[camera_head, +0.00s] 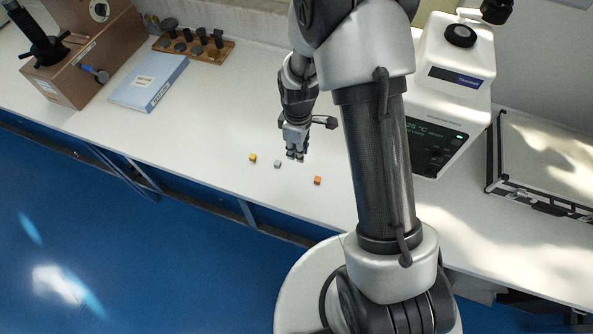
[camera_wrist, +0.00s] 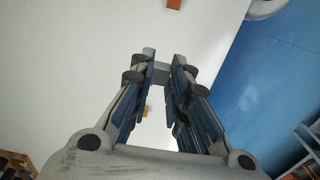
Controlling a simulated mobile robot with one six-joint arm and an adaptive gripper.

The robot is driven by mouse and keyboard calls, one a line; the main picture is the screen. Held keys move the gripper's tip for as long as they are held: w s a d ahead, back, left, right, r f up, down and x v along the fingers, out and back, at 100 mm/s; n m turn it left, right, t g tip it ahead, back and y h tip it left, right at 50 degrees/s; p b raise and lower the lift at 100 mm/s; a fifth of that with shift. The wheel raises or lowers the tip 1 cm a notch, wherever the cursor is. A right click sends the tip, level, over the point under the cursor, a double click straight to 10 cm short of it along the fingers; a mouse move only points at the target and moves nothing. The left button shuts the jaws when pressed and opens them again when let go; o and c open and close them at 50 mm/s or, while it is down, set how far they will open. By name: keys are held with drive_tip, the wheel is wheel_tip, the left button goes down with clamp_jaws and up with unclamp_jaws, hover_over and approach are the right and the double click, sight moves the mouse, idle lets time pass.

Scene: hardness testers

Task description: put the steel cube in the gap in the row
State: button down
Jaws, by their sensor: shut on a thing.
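My gripper (camera_head: 295,154) is above the white bench, behind the row of small cubes. In the wrist view its fingers (camera_wrist: 160,76) are closed in on a small grey block between the tips, which I take to be the steel cube (camera_wrist: 160,72). In the head view the held cube is hard to make out. The row has a yellow cube (camera_head: 253,157), a grey cube (camera_head: 277,164) and an orange cube (camera_head: 317,180). The wider space (camera_head: 297,172) lies between the grey and orange cubes. The wrist view also shows the yellow cube (camera_wrist: 147,112) and the orange cube (camera_wrist: 174,4).
A benchtop tester (camera_head: 450,85) stands right of my arm, with a metal-edged case (camera_head: 545,160) beyond it. The bench's front edge lies near the row.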

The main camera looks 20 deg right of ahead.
sight(297, 174)
wheel_tip(297, 174, down, 11)
drive_tip(key=shift+r+b, duration=0.15)
drive_tip(key=shift+b, duration=1.05)
drive_tip(key=c, duration=1.5)
unclamp_jaws()
drive_tip(key=shift+c, duration=0.2)
